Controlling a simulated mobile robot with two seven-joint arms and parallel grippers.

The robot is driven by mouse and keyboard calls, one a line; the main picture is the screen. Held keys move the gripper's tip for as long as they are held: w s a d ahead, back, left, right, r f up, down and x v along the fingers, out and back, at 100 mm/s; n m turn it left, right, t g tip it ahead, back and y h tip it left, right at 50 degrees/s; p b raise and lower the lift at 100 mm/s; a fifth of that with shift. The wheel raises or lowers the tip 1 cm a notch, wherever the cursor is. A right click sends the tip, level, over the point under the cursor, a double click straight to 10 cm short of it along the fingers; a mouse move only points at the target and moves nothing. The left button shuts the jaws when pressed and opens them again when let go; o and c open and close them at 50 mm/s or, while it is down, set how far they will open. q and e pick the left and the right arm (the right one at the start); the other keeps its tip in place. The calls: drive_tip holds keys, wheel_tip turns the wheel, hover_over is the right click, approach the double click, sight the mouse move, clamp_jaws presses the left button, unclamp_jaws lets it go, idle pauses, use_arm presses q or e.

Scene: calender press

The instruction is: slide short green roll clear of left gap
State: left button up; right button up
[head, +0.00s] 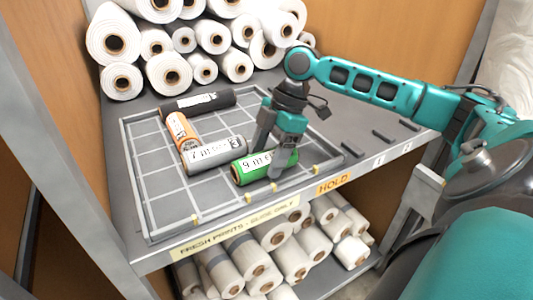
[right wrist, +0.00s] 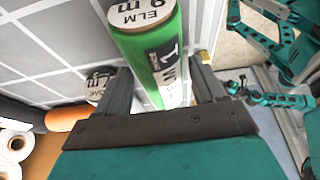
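The short green roll (head: 254,167) lies on the gridded tray near its front edge, in front of the grey roll. It also shows in the right wrist view (right wrist: 143,62), with a white label and a white end. My right gripper (head: 270,161) is open, with one finger on each side of the green roll. In the right wrist view a narrow gap shows between the roll and the left finger; contact at the right finger is unclear. My left gripper is absent from the head view; a small dark arm end in the right wrist view may be it.
The tray (head: 160,214) also holds a grey roll (head: 203,158), an orange roll (head: 180,130) and a black roll (head: 208,101). White rolls (head: 170,73) are stacked behind. The tray's left and front-left cells are clear. A HOLD label (head: 334,184) marks the shelf edge.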

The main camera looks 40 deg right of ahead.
drive_tip(key=shift+o, duration=1.1)
drive_tip(key=shift+r, duration=0.1)
drive_tip(key=p+v, duration=0.1)
drive_tip(key=v, duration=1.1)
drive_tip(key=shift+d+r+p, duration=0.15)
drive_tip(key=shift+r+p, duration=0.15)
drive_tip(key=shift+p, duration=0.1)
drive_tip(key=shift+s, duration=0.15)
